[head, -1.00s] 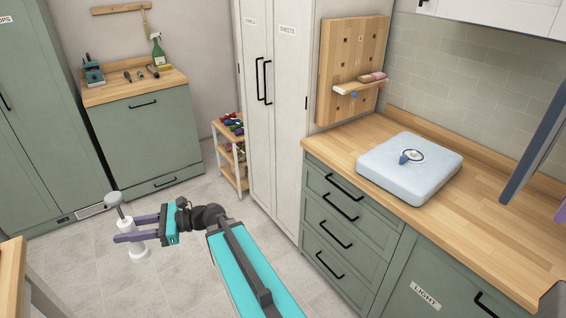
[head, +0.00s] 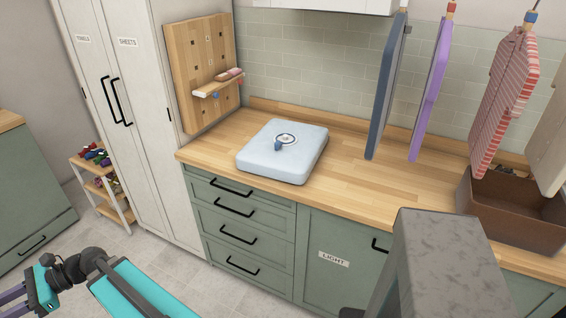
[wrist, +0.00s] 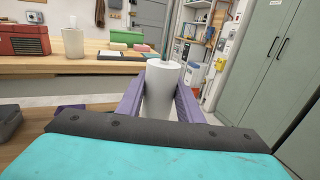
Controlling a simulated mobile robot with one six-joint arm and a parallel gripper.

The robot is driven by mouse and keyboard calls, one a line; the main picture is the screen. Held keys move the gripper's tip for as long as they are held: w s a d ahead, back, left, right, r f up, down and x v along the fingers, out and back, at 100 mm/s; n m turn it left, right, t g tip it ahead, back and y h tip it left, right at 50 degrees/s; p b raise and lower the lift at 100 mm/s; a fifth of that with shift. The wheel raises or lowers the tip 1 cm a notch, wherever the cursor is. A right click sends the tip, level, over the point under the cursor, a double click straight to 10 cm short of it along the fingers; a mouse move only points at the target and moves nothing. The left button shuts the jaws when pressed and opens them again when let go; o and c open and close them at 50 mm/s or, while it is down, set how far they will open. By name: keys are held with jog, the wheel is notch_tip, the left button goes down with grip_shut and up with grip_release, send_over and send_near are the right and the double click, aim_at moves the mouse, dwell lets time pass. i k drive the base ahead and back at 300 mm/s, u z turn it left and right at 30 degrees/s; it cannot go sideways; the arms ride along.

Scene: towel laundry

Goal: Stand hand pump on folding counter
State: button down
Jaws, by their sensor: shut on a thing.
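The white hand pump (wrist: 162,88) is between the purple fingers of my gripper (wrist: 160,100) in the wrist view, which are shut on its body. It looks roughly upright, with a thin rod rising from its top; its upper end is cut off there. In the head view, part of my gripper (head: 35,292) shows at the lower left, and the pump is out of frame. A long wooden counter (head: 345,165) over green drawers runs along the tiled wall, well to the right of my gripper. I cannot tell for sure that it is the folding counter.
Hanging cloths (head: 505,95) and a brown bin (head: 510,218) are at the right. Bare wood shows between. The wrist view shows another wooden worktop (wrist: 80,68) with a red toolbox (wrist: 22,40).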

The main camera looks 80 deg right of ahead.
aim_at(337, 186)
jog(key=i, duration=1.35)
jog(key=u, duration=0.4)
jog(key=k, duration=0.1)
jog(key=z, duration=2.65)
